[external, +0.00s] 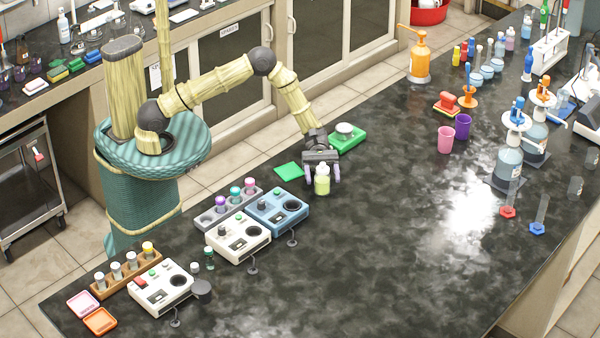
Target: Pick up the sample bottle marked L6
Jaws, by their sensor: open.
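A small bottle with yellow-green contents and a pale cap (322,185) stands upright on the dark bench. My gripper (322,174) is low over it, pointing down, with its pale purple fingers apart, one on each side of the bottle. I cannot tell whether the fingers touch it. No marking is readable at this size, so I cannot tell which bottle is L6. Other small bottles stand in a brown rack (126,276) at the front left and in a grey rack (207,217) with purple, teal and pink caps.
A green balance (358,138) stands just behind my gripper, and a green mat (289,171) lies to its left. A blue instrument (278,209) and white instruments (238,240) are at the left front. Pink (446,140) and purple cups stand right. The bench's middle front is clear.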

